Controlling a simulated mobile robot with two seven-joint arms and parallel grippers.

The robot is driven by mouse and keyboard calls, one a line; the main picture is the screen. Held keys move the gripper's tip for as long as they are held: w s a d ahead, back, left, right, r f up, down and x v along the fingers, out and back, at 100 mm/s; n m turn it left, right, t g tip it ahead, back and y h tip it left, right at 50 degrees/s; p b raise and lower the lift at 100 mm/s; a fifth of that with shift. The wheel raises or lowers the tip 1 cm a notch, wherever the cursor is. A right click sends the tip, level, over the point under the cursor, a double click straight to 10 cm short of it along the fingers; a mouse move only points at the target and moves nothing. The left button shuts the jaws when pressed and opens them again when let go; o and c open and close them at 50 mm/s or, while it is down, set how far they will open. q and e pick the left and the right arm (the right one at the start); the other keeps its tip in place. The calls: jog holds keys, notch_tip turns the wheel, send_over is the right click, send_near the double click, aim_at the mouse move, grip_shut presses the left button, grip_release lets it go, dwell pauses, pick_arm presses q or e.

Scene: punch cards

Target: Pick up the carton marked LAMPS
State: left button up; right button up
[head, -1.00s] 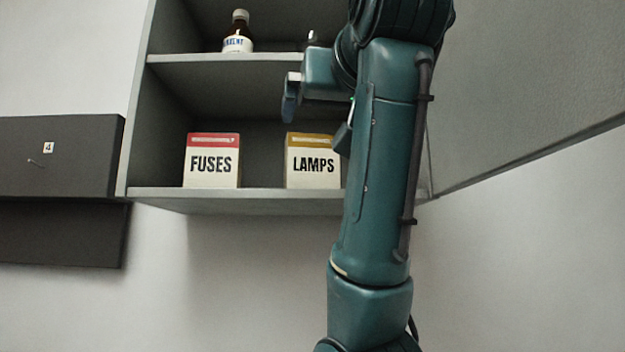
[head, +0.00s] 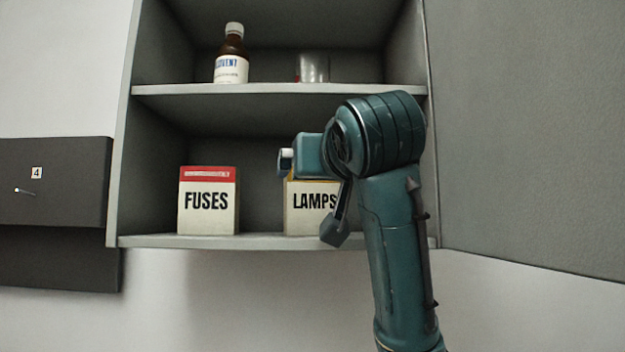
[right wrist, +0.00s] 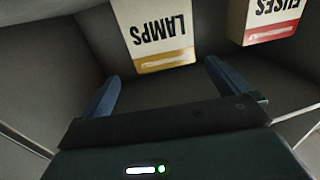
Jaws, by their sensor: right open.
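The carton marked LAMPS (head: 308,222), cream with a yellow band along its top, stands upright on the cabinet's lower shelf. My right arm covers its top and right side in the head view. In the right wrist view the LAMPS carton (right wrist: 157,35) appears upside down, beyond the fingers. My right gripper (right wrist: 162,70) is open and empty, its two blue fingers apart and roughly lined up to either side of the carton. In the head view the fingers are mostly hidden by the wrist. My left gripper is not in view.
The FUSES carton (head: 208,210), red-topped, stands left of LAMPS with a gap between; it also shows in the right wrist view (right wrist: 268,18). A brown bottle (head: 231,58) and a glass-like item (head: 314,68) stand on the upper shelf (head: 180,90). A grey panel (head: 530,130) is at right.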

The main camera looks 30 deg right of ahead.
aim_at(312, 201)
jog(key=shift+x, duration=0.9)
jog(key=x, duration=0.1)
jog(key=p+x, duration=0.2)
jog(key=x, duration=0.1)
jog(key=shift+w+a+r, duration=0.1)
jog(key=shift+a+r, duration=0.05)
jog(key=shift+a, duration=0.1)
jog(key=shift+w+d+p, duration=0.15)
jog(key=shift+w+p, duration=0.15)
jog(key=shift+w, duration=0.25)
jog(key=shift+c, duration=0.3)
jog(key=c, duration=0.9)
